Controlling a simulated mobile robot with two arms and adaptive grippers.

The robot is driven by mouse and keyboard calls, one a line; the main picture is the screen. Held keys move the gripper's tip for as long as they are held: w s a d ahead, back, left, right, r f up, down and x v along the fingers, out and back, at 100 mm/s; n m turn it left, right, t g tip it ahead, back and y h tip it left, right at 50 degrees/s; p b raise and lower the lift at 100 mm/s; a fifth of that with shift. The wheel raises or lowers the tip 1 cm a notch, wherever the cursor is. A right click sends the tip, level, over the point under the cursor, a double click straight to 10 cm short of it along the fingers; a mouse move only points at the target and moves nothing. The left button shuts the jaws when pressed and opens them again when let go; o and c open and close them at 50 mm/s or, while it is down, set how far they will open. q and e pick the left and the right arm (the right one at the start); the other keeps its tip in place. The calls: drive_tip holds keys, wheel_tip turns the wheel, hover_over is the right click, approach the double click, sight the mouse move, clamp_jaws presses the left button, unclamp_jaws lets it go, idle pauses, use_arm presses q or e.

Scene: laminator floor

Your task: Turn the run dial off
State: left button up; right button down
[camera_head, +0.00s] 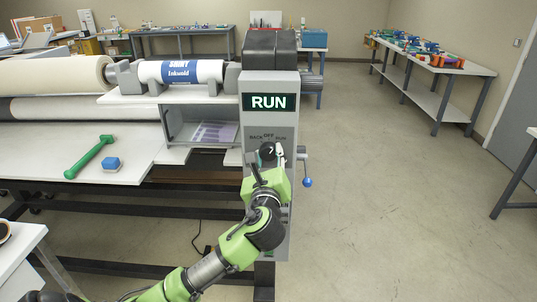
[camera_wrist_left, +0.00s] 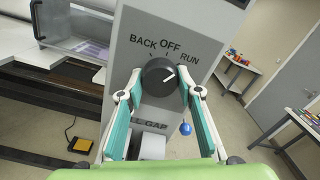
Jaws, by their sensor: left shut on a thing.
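The run dial (camera_head: 267,149) is a round black knob on the front of the grey machine column (camera_head: 252,186). In the left wrist view the dial (camera_wrist_left: 158,78) has a white pointer line that tilts up and right, towards the RUN label. The labels BACK, OFF and RUN are printed above it. A sign (camera_head: 269,102) above the dial shows RUN in white on dark green. My left gripper (camera_head: 268,157) has one finger on each side of the dial and is shut on it. My right gripper is in neither view.
A lever with a blue ball (camera_head: 308,182) sticks out right of the column, close to my left gripper. A yellow pedal (camera_wrist_left: 81,146) is on the floor.

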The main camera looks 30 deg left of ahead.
use_arm(q)
drive_tip(key=n, duration=0.6)
drive_tip(key=shift+p, duration=0.3)
drive_tip(key=shift+n, duration=0.3)
drive_tip(key=o, duration=1.1)
drive_tip(key=shift+s+d, duration=0.1)
drive_tip(key=v, duration=1.2)
drive_tip(key=shift+f, duration=0.1)
